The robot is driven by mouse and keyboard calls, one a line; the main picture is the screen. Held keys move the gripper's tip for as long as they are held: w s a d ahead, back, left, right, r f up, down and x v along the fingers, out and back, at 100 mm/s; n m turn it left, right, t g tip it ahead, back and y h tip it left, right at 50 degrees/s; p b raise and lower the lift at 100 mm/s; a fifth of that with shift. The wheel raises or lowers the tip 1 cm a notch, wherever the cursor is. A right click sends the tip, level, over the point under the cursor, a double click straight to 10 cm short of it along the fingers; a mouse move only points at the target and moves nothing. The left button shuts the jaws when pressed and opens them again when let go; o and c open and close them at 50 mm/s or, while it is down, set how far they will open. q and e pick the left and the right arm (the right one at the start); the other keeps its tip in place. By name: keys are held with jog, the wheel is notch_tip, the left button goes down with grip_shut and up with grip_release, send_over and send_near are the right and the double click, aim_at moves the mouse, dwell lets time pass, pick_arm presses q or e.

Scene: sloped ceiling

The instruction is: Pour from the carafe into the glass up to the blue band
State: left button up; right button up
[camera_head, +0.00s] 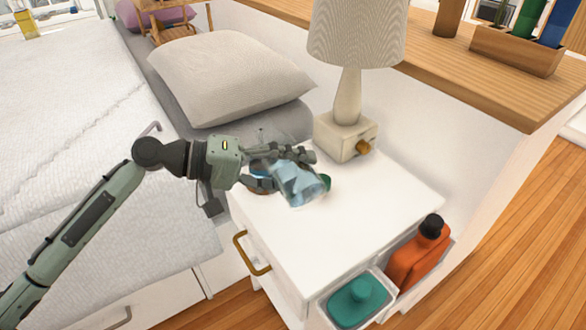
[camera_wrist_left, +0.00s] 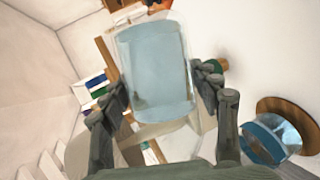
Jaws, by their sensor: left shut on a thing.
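My left gripper (camera_head: 285,170) is shut around a clear carafe (camera_head: 300,186) with pale blue water in it. The carafe is held tilted above the white nightstand top (camera_head: 375,195). The carafe (camera_wrist_left: 155,75) fills the middle of the left wrist view, between the fingers (camera_wrist_left: 160,95). A glass with a blue band (camera_wrist_left: 272,138) stands on a round wooden coaster (camera_wrist_left: 301,116), beside the gripper. In the head view the gripper mostly hides the glass. I cannot tell its water level, and no stream shows clearly. My right gripper is not in view.
A lamp (camera_head: 347,125) stands at the back of the nightstand. A small green object (camera_head: 326,184) lies beside the carafe.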

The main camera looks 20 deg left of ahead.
pick_arm(q)
jog(key=f+m, duration=0.1)
jog(key=f+m+y+p, duration=0.1)
jog(key=w+a+f+m+t+y, duration=0.1)
jog(key=shift+f+p, duration=0.4)
jog(key=shift+w+a+f, duration=0.1)
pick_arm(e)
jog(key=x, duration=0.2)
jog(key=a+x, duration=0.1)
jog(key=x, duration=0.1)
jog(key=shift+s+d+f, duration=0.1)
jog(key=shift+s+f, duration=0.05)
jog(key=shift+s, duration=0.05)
pick_arm(q)
jog(key=shift+w+a+m+y, duration=0.2)
jog(key=shift+m+y, duration=0.1)
jog(key=shift+m, duration=0.1)
jog(key=shift+w+a+m+t+y+b, duration=0.8)
jog(key=shift+w+a+m, duration=0.2)
jog(key=shift+a+m, duration=0.2)
jog(key=shift+w+a+r, duration=0.15)
jog(key=shift+r, duration=0.2)
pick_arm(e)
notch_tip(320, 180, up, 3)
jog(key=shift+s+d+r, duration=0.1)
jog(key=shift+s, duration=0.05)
